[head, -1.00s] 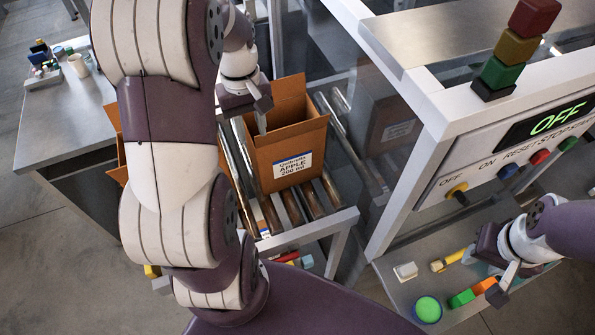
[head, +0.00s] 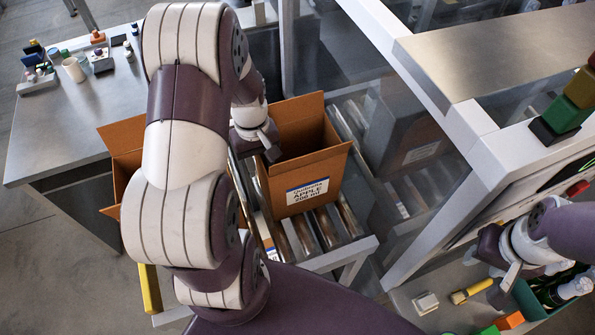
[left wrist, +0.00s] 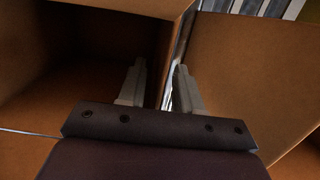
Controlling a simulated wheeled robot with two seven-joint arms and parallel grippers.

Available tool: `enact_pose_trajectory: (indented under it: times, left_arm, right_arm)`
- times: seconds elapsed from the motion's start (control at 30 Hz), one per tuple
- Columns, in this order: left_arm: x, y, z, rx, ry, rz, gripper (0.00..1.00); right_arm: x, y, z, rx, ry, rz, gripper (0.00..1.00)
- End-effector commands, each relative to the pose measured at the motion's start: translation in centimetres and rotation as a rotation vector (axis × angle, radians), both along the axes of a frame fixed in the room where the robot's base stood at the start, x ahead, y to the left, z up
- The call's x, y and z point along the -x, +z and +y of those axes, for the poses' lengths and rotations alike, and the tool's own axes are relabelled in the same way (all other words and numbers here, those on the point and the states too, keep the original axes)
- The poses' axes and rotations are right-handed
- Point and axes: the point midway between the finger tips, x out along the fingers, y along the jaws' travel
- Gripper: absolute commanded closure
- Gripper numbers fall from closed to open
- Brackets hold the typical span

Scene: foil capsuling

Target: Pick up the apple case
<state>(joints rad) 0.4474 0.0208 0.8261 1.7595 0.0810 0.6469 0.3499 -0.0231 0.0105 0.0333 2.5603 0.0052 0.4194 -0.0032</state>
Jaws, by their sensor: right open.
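The apple case (head: 312,192) is an open-topped cardboard box with a white label reading APPLE, upright on a roller conveyor. My left gripper (head: 268,150) points down at its left edge, partly hidden by my arm. In the left wrist view, the left gripper (left wrist: 160,85) has its two fingers apart. The left finger is in front of a dark box interior and the right one beside a cardboard panel. A narrow gap with a bright strip shows between them. I cannot tell whether they touch cardboard. My right gripper (head: 503,278) is open over the lower-right worktop.
Another open cardboard box (head: 122,140) stands left of my arm. A metal table (head: 60,135) at the left holds a white mug (head: 74,69) and small bottles. A white machine frame (head: 425,215) rises right of the conveyor. A brush (head: 472,291) lies near my right gripper.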

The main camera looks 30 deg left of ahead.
Motion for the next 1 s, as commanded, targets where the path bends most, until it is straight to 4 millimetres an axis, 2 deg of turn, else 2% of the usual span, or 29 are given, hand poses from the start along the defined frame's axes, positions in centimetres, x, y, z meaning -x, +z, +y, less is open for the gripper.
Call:
enact_pose_trajectory:
  times: [0.73, 0.83, 1.0]
  left_arm:
    - [0.0, -0.48, 0.0, 0.0, 0.0, 0.0, 0.66]
    - [0.0, -0.47, 0.0, 0.0, 0.0, 0.0, 0.98]
    - [-0.02, -0.46, 0.0, 0.0, 0.0, 0.0, 1.0]
  right_arm:
    - [-0.01, -0.08, 0.0, 0.0, 0.0, 0.0, 0.57]
    - [-0.01, -0.08, 0.0, 0.0, 0.0, 0.0, 0.57]
    - [-0.01, -0.08, 0.0, 0.0, 0.0, 0.0, 0.57]
